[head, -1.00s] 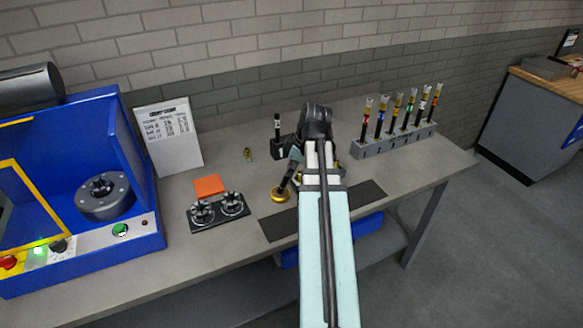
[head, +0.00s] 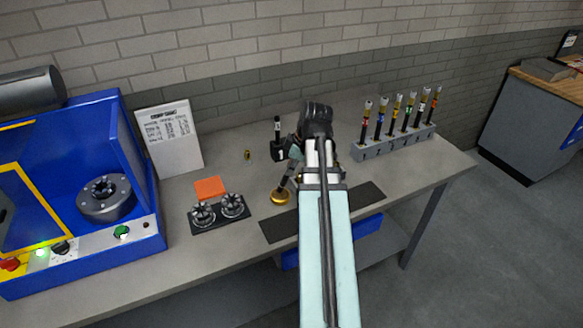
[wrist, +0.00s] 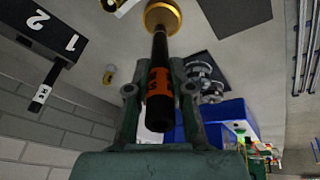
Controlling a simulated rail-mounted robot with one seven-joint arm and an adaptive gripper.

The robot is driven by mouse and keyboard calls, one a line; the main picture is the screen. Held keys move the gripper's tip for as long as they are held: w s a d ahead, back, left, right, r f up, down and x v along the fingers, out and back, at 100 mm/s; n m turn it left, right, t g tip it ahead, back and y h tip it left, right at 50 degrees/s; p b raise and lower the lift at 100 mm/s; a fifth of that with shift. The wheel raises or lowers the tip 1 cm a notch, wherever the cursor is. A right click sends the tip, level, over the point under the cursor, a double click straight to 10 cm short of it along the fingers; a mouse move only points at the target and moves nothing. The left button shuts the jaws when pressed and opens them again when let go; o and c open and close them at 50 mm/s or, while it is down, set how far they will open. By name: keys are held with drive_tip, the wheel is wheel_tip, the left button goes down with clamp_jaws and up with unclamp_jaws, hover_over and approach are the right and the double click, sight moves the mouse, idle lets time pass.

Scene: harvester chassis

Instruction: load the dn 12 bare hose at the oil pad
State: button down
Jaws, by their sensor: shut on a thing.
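My gripper (wrist: 160,100) is shut on a black hose (wrist: 160,50) with an orange band, between its two green fingers in the wrist view. The far end of the hose is at a round gold dish (wrist: 158,5), also seen in the head view (head: 280,197). I cannot tell whether the hose touches the dish. In the head view my gripper (head: 292,172) is just above the dish, and my arm hides much of the hose. An orange square pad (head: 210,187) lies flat to the left of the dish.
A grey rack (head: 400,143) holds several upright hoses at the right. A black numbered block (wrist: 38,42) stands behind my gripper. A two-chuck fixture (head: 218,212), blue machine (head: 135,150), printed sheet (head: 170,137) and small brass fitting (head: 248,155) are left. A dark mat (head: 360,197) lies in front.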

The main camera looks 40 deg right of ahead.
drive_tip(key=shift+r+p, duration=1.65)
drive_tip(key=shift+r, duration=1.1)
